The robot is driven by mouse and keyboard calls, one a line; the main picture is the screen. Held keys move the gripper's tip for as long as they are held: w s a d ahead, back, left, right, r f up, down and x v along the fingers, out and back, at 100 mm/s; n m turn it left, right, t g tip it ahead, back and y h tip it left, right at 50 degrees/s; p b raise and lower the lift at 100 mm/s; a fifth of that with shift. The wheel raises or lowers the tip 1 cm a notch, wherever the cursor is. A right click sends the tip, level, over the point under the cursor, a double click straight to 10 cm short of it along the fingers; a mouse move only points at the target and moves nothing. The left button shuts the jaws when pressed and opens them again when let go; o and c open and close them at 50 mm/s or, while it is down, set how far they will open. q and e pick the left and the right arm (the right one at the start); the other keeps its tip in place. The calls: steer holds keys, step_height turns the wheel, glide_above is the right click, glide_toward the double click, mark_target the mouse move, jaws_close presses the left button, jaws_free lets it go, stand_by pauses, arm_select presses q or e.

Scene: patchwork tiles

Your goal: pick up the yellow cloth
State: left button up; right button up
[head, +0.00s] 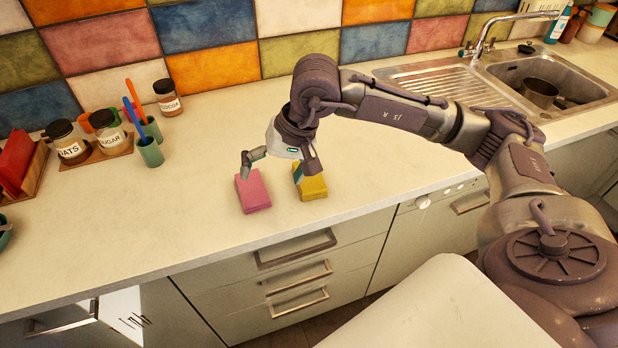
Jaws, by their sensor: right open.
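The yellow cloth (313,188), a folded block, lies on the pale worktop near its front edge. My right gripper (277,170) comes in from the right and is open and empty, its fingers spread. One finger reaches over the left part of the yellow cloth and hides some of it; the other is above the back of a pink cloth (253,193). I cannot tell whether the fingers touch either cloth. My left gripper is not in view.
The pink cloth lies just left of the yellow one. Labelled jars (67,143) and a green cup (148,150) with brushes stand at the back left. A sink (545,85) holding a pot (540,92) is at the right. The worktop left of the pink cloth is clear.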

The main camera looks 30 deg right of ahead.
steer(key=w+d+r+h, duration=0.15)
steer(key=d+h, duration=0.25)
steer(key=d, duration=0.6)
steer(key=p, duration=0.2)
glide_above(311, 180)
steer(key=shift+n+h, duration=0.3)
step_height(311, 180, down, 7)
steer(key=p+x, duration=0.2)
steer(key=x, duration=0.3)
steer(key=shift+w+f, duration=0.15)
steer(key=shift+f, duration=0.15)
steer(key=c, duration=1.1)
